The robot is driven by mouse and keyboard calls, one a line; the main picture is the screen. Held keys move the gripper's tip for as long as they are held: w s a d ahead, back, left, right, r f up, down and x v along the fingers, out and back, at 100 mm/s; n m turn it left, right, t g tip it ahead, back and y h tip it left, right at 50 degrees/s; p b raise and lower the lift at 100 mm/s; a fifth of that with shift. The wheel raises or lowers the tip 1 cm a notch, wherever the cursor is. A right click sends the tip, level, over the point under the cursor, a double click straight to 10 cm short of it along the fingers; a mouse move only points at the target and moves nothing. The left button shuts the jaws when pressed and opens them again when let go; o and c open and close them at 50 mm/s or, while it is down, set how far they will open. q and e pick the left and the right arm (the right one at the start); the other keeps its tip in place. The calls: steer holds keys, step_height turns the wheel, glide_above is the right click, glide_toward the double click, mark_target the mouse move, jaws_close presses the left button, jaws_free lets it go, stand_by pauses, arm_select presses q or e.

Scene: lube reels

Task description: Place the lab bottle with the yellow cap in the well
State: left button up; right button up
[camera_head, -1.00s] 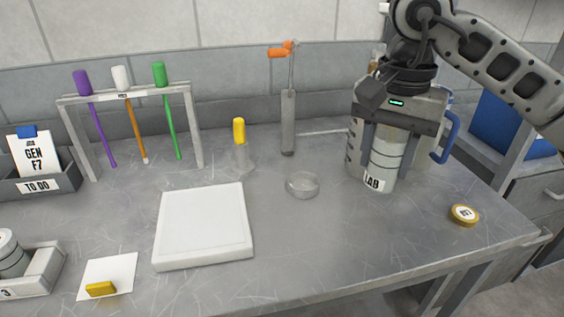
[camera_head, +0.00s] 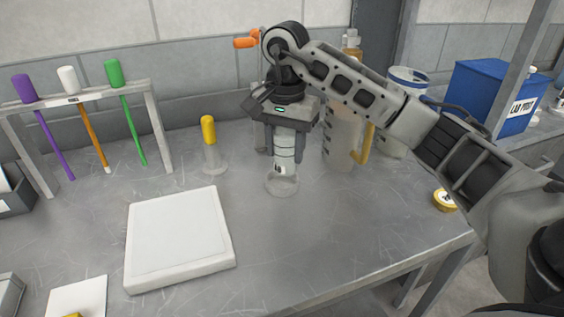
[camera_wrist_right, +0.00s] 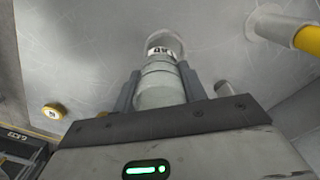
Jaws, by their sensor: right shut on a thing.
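My right gripper (camera_head: 283,132) is shut on a pale cylindrical lab bottle (camera_head: 285,148), which it holds upright. The bottle also shows between the fingers in the right wrist view (camera_wrist_right: 160,85), with a label near its far end. Its top is hidden by the gripper, so I cannot see a yellow cap. A clear round dish (camera_head: 281,185), which looks like the well, is at the bottle's lower end. The dish rim also shows around the bottle's far end in the right wrist view (camera_wrist_right: 168,38). I cannot tell whether the bottle rests on its bottom. My left gripper is not in view.
A clear holder with a yellow-topped piece (camera_head: 209,130) stands left of the bottle. A white pad (camera_head: 180,238) lies in front. A clear jug with a yellow handle (camera_head: 340,140) stands close right. A yellow disc (camera_head: 444,200) lies near the right edge.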

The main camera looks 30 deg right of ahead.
mark_target(282, 163)
steer(key=shift+w+f, duration=0.25)
steer(key=shift+f, duration=0.05)
steer(key=shift+w+f, duration=0.2)
steer(key=shift+f, duration=1.75)
steer(key=o, duration=0.9)
steer(key=shift+p, duration=0.3)
steer(key=shift+o, duration=0.2)
step_height(282, 163, up, 13)
steer(key=p, duration=0.1)
steer(key=shift+f, duration=0.2)
steer(key=shift+f, duration=0.1)
